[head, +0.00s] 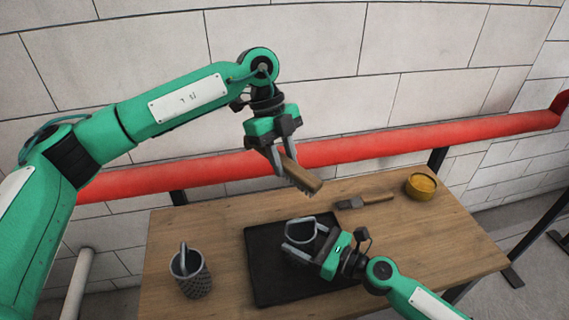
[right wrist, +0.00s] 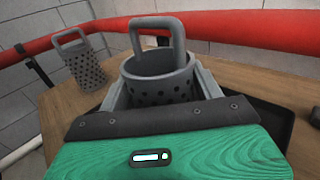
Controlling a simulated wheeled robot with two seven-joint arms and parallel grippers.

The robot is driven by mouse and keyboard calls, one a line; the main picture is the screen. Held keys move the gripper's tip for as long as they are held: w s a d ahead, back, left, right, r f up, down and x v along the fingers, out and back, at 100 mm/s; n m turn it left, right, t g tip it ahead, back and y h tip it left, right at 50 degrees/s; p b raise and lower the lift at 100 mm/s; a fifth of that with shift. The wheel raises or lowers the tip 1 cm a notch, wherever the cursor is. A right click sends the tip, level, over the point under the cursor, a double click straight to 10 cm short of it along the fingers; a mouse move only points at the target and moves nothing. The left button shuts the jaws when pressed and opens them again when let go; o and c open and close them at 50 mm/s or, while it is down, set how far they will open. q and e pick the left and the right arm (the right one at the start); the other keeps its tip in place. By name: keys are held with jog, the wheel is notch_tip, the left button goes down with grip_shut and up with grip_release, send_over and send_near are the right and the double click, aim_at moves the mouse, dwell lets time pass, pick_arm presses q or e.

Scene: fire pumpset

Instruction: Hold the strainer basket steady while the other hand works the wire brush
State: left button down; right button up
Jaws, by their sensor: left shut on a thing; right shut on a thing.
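My left gripper (head: 282,167) is shut on the wire brush (head: 303,178), a wooden block with bristles on its underside. It holds the brush in the air, tilted, above the back of the table and apart from the basket. My right gripper (head: 304,240) is shut on a grey strainer basket (head: 299,229) over the black mat (head: 270,277). In the right wrist view this basket (right wrist: 157,76) stands between the fingers, perforated, with a loop handle on top. Its lower part is hidden by the gripper. I cannot tell whether it touches the mat.
A second perforated basket (head: 193,281) with a handle stands on the table's left; it also shows in the right wrist view (right wrist: 84,70). A red pipe (head: 400,143) runs behind the wooden table (head: 440,240).

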dwell(0.3)
jog(key=o, duration=1.3)
jog(key=v, duration=1.2)
pick_arm(q)
jog(key=shift+s+f, duration=0.1)
